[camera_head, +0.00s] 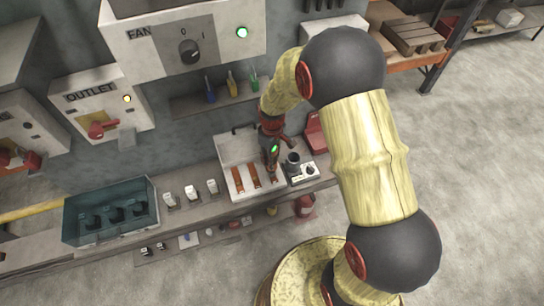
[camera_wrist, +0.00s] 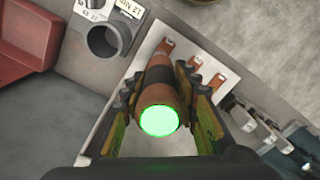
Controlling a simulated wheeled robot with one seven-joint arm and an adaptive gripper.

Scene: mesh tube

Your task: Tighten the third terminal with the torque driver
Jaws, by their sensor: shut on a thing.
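My gripper (camera_wrist: 160,110) is shut on the torque driver (camera_wrist: 160,88), a brown-and-dark cylinder whose near end glows green. In the head view the driver (camera_head: 271,149) hangs over the white terminal board (camera_head: 228,155). The board carries three copper strips: left (camera_head: 238,180), middle (camera_head: 254,176) and right (camera_head: 271,179). In the wrist view the driver's far end lies close to the strip nearest the dark cup (camera_wrist: 166,46). Its tip is hidden behind its body, so I cannot tell whether it touches.
A dark round cup (camera_head: 292,159) on a dial unit (camera_head: 305,174) stands right of the board. White switches (camera_head: 191,193) and a teal bin (camera_head: 110,211) stand to the left. A red box (camera_head: 314,132) is behind. A shelf with small bottles (camera_head: 210,97) and the FAN panel (camera_head: 165,55) are above.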

